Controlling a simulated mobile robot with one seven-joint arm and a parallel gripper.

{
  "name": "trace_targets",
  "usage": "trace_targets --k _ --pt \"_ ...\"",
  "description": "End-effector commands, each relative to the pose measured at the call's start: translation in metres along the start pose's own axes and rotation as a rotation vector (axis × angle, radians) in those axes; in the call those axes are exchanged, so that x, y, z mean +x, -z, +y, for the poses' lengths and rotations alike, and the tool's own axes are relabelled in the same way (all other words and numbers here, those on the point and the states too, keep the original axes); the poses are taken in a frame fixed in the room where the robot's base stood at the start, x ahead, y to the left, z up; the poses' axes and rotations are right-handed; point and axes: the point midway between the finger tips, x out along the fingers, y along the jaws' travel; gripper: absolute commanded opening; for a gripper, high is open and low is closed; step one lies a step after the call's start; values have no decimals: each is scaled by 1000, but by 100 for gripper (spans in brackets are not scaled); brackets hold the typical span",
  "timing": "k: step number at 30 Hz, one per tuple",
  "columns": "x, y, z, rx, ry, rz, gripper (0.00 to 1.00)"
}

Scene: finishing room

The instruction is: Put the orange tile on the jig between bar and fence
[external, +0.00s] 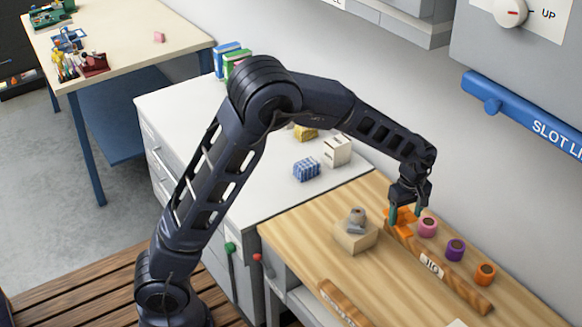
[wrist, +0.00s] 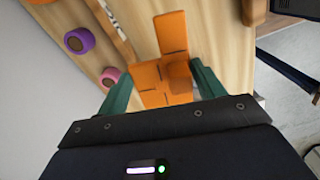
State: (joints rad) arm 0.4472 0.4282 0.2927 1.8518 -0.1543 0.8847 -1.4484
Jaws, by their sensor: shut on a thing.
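My gripper (external: 405,213) is shut on the orange tile (external: 403,217), at the far end of the wooden strip labelled JIG (external: 455,279). In the wrist view the tile (wrist: 147,76) lies between the two green fingers of my gripper (wrist: 161,75). It looks like several joined squares, with a long arm pointing away from the gripper and a darker block on its right. I cannot tell whether it rests on the wood or hangs just above it. The strip's edge (wrist: 113,32) runs left of the tile in the wrist view. Bar and fence are hard to tell apart.
Pink (external: 427,226), purple (external: 455,250) and orange (external: 485,273) rolls stand along the strip's wall side. A wooden block with a grey piece (external: 355,233) stands left of the gripper. Another labelled wooden bar (external: 344,302) lies at the bench front. Bare bench lies between.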

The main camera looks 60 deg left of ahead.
Motion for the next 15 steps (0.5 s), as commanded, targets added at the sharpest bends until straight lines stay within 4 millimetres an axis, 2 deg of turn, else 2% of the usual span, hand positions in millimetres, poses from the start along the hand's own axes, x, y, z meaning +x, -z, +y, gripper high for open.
trace_targets --k 1,3,9,15 --pt "0 -19 -1 10 0 0 38" --pt "0 -41 -4 18 -1 0 38" --pt "-1 -96 -14 36 -1 0 38" --pt "0 -125 -21 44 0 0 38"
